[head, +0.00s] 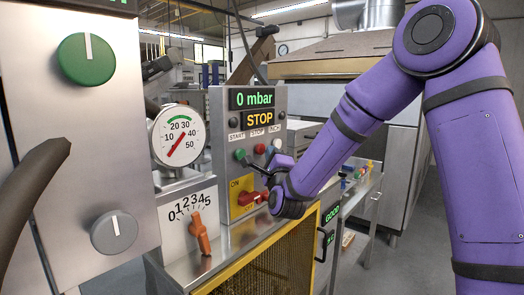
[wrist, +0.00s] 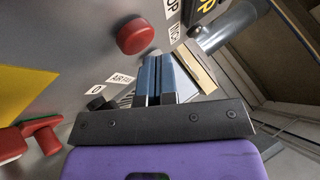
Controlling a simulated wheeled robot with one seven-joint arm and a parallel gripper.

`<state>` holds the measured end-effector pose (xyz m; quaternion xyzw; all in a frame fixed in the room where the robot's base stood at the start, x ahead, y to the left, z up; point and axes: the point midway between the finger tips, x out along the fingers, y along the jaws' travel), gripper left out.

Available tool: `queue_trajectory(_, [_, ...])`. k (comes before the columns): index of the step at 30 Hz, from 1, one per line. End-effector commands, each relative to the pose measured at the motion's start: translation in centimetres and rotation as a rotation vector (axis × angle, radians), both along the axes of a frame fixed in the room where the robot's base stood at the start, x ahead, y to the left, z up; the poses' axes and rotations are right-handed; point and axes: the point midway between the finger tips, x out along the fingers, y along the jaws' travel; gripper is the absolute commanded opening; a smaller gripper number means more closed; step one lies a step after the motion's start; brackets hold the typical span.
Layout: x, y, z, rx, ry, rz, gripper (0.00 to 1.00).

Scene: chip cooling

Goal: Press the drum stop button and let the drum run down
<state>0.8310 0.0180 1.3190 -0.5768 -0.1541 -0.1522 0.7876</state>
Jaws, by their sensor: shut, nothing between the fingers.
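The red stop button (head: 259,149) sits under the STOP label on the grey control panel (head: 219,130), between a green start button (head: 239,154) and the inch button. In the wrist view the red button (wrist: 135,37) is just above and left of my fingertips, with a gap that is hard to judge. My gripper (head: 281,160) is shut and empty, in front of the panel, low and right of the stop button. Its blue fingers (wrist: 157,73) lie together in the wrist view. The panel displays (head: 258,119) read "0 mbar" and "STOP". I cannot make out the drum.
A yellow plate with a red switch (head: 246,198) is below the buttons. A round gauge (head: 180,136) and an orange lever (head: 200,234) on a 0 to 5 scale stand left. A yellow mesh guard (head: 262,266) is below. A pale cylinder (wrist: 214,36) juts out right of the fingers.

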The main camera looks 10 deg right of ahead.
Motion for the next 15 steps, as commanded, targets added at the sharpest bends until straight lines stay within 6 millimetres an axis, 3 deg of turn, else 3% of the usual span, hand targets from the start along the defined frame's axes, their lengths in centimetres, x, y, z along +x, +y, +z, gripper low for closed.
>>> queue_trajectory(15, [-0.77, -0.59, 0.03, -0.001, 0.000, 0.000, 0.00])
